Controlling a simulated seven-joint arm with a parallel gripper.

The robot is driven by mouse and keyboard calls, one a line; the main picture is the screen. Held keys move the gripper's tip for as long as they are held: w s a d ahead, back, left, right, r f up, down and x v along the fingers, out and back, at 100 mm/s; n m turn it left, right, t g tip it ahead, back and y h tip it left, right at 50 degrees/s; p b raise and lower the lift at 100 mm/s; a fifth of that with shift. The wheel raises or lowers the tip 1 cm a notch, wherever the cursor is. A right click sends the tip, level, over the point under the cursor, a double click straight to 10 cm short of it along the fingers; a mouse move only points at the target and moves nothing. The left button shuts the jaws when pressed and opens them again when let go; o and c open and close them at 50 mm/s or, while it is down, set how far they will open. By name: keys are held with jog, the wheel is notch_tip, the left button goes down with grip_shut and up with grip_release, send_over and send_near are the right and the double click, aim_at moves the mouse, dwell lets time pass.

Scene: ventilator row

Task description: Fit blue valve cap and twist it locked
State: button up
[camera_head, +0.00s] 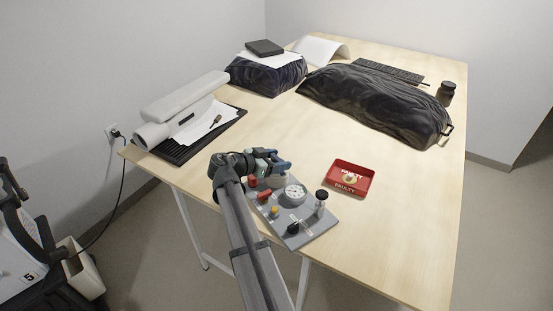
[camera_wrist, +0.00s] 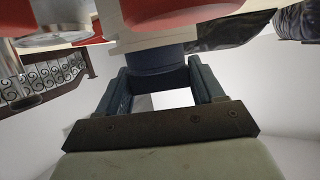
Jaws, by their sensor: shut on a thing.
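My gripper (camera_head: 280,164) is over the back left part of a grey panel (camera_head: 318,228) on the table. In the wrist view, my gripper (camera_wrist: 158,75) is shut on a dark blue round part, the blue valve cap (camera_wrist: 158,58), which sits between the two fingers. A pale block (camera_wrist: 128,38) lies right against the cap in that view, and red parts (camera_wrist: 165,12) show beyond it. Whether the cap is seated or turned cannot be told. The cap is hidden by my gripper in the head view.
The panel carries a white round dial (camera_head: 295,193), red parts (camera_head: 264,196), a yellow knob (camera_head: 274,211) and a black-topped post (camera_head: 321,197). A red tray marked FAULTY (camera_head: 352,189) stands to the right, with a small pale part inside. Dark covered bundles (camera_head: 375,97) lie farther back.

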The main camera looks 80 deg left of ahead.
jog(key=shift+f, duration=0.35)
dwell(0.6)
dwell(0.3)
jog(key=shift+a+m+t+h, duration=0.3)
jog(key=shift+a+m+h, duration=0.05)
jog(key=shift+m+h, duration=1.45)
jog(key=shift+h, duration=0.3)
jog(key=shift+d+m+h, duration=0.3)
jog(key=shift+m+h, duration=0.2)
jog(key=shift+h, duration=0.1)
jog(key=o, duration=1.1)
jog(key=shift+r, duration=0.15)
